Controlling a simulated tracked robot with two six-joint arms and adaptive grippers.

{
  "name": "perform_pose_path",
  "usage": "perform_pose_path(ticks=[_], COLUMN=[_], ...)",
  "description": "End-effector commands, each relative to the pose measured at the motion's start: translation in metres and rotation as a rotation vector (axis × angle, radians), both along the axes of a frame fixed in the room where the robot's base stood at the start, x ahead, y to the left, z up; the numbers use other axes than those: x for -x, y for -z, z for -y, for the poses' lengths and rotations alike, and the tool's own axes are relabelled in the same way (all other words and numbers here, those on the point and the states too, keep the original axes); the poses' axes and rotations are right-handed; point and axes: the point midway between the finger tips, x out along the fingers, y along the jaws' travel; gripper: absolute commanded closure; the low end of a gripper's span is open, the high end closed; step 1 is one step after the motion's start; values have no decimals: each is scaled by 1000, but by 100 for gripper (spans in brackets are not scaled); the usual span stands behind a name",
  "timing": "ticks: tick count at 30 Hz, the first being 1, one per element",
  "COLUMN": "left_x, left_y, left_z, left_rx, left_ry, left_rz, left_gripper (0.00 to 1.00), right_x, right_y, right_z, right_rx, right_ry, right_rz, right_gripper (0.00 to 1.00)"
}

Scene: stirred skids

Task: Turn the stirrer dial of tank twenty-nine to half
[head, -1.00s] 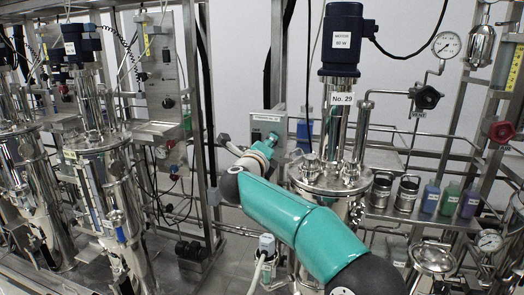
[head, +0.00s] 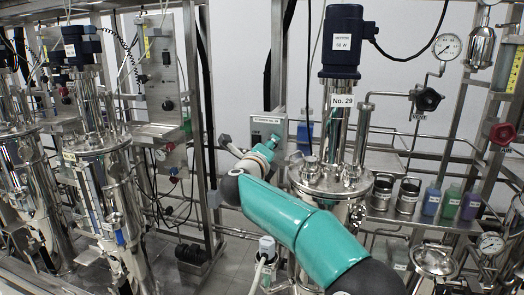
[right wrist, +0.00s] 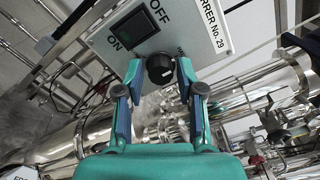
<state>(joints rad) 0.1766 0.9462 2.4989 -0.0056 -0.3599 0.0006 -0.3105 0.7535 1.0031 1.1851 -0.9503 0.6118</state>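The stirrer box of tank 29 (right wrist: 205,30) fills the top of the right wrist view, tilted there, with its label partly cut off. It also shows small in the head view (head: 258,124). Its round black dial (right wrist: 160,69) sits below a dark green ON/OFF switch (right wrist: 132,28). My right gripper (right wrist: 159,78) is open, with one blue-padded finger on each side of the dial and a small gap on both sides. I cannot read the dial's setting surely. Tank 29 (head: 325,180) stands behind my right arm. My left gripper is not in view.
A dark blue motor (head: 343,42) tops tank 29. Steel pipes and a frame post surround the box. Jars and coloured bottles (head: 431,200) stand on a shelf at right. Other tanks (head: 105,185) and another control box (head: 165,85) are at left.

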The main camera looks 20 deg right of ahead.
Motion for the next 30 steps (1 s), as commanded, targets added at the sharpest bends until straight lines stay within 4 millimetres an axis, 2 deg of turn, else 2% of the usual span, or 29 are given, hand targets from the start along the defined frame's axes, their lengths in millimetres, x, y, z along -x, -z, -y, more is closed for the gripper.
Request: perform_pose_path(ticks=[8,21,25,30], left_x=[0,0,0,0], left_y=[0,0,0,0], left_z=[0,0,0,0], left_rx=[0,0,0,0], left_ry=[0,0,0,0], left_rz=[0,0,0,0], left_gripper=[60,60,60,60], right_x=[15,81,92,97], right_y=[0,0,0,1], right_z=[-12,-56,-64,-67], right_rx=[1,0,0,0], right_ry=[-3,-3,-2,1], right_rz=[-2,1,1,1], right_gripper=[62,62,62,62])
